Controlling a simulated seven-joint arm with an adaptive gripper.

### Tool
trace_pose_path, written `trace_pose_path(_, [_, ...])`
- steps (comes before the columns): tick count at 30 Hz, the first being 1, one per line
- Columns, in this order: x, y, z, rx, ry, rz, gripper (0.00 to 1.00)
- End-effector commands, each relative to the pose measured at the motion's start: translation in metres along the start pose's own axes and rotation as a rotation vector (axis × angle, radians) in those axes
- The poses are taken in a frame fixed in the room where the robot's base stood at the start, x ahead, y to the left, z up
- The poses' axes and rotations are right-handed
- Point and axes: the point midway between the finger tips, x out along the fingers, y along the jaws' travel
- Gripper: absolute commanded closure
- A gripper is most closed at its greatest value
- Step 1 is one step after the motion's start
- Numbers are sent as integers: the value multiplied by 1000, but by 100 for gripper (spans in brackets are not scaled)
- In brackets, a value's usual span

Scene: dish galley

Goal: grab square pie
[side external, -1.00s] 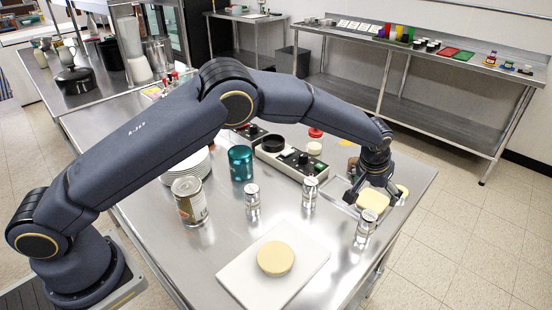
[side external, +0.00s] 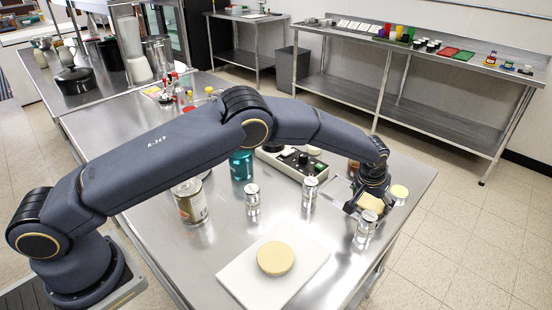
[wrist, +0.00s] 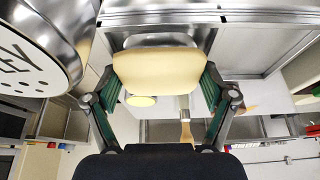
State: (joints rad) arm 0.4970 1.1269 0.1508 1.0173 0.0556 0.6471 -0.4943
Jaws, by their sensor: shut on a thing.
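The square pie (side external: 371,203) is pale yellow with rounded corners. It sits at the right end of the steel table. My gripper (side external: 367,210) is around it and shut on it. In the wrist view the square pie (wrist: 160,68) fills the space between the two green-lined fingers of my gripper (wrist: 160,88), one finger on each side. My fingers hide part of the pie in the side view. I cannot tell whether the pie is clear of the surface beneath it.
A metal shaker (side external: 365,228) stands close in front of my gripper and looms in the wrist view (wrist: 45,40). A white board (side external: 240,268) holds a round pie (side external: 275,258). Two shakers and a can (side external: 189,201) stand left.

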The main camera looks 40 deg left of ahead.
Motion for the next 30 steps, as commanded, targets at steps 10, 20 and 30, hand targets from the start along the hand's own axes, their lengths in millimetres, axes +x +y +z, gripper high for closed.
trace_pose_path(10, [0, 0, 0, 0, 1, 1, 58])
trace_pose_path(20, [-11, 1, -5, -1, 3, 2, 58])
trace_pose_path(30, [-88, -11, 3, -1, 4, 4, 58])
